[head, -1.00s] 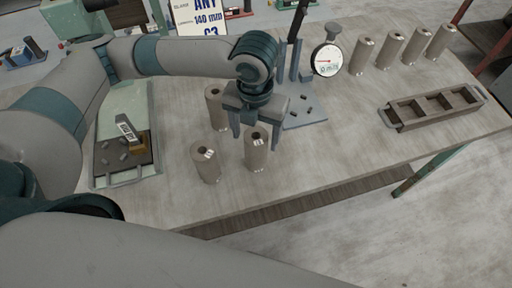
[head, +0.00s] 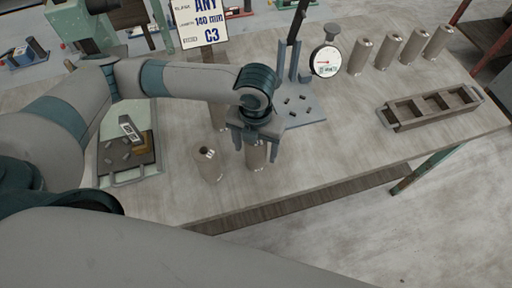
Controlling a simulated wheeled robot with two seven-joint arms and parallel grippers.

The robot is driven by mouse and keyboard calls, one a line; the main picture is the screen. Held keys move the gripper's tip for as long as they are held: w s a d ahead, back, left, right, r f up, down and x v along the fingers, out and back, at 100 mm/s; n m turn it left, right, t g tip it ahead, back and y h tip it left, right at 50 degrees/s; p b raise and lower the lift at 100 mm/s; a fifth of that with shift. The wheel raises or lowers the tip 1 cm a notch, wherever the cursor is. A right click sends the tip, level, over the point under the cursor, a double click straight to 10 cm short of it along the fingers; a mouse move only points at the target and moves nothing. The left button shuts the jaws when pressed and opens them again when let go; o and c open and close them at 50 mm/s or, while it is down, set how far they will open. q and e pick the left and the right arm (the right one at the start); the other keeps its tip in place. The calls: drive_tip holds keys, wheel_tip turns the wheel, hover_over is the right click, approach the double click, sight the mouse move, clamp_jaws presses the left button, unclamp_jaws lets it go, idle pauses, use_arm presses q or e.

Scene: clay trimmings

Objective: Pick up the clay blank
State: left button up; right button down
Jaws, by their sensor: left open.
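Several clay blanks, grey-brown upright cylinders with a hole in the top, stand on the table. One clay blank (head: 257,160) stands between the fingers of my left gripper (head: 255,148), which points down and is open around its upper part. Its top is mostly hidden by the gripper, and I cannot tell whether a finger touches it. A second blank (head: 209,165) stands just to the left, and a third (head: 218,118) behind is partly hidden by my arm. My right gripper is out of view.
More blanks (head: 389,50) stand in a row at the back right. A compartmented wooden tray (head: 400,124), a dial gauge (head: 325,62) on a stand, a sign (head: 200,22) reading ANY 140 mm C3, and a left tray (head: 132,178) with small pieces surround the spot. The table's front is clear.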

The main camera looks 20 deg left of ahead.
use_arm(q)
drive_tip(key=c, duration=1.6)
drive_tip(key=shift+r, duration=0.1)
drive_tip(key=shift+r, duration=0.4)
drive_tip(key=r+b, duration=0.1)
drive_tip(key=r, duration=0.2)
drive_tip(key=shift+w+d+r+b, duration=0.1)
drive_tip(key=shift+d+b, duration=0.1)
drive_tip(key=shift+b, duration=0.15)
drive_tip(key=w+d+r+b, duration=0.1)
drive_tip(key=d+r, duration=0.1)
drive_tip(key=d, duration=0.1)
drive_tip(key=w+d+r+b, duration=0.1)
drive_tip(key=w+d+r, duration=0.1)
drive_tip(key=d, duration=0.2)
drive_tip(key=w+d+r+b, duration=0.1)
drive_tip(key=d+r, duration=0.2)
drive_tip(key=shift+w+d, duration=0.2)
drive_tip(key=shift+w, duration=0.05)
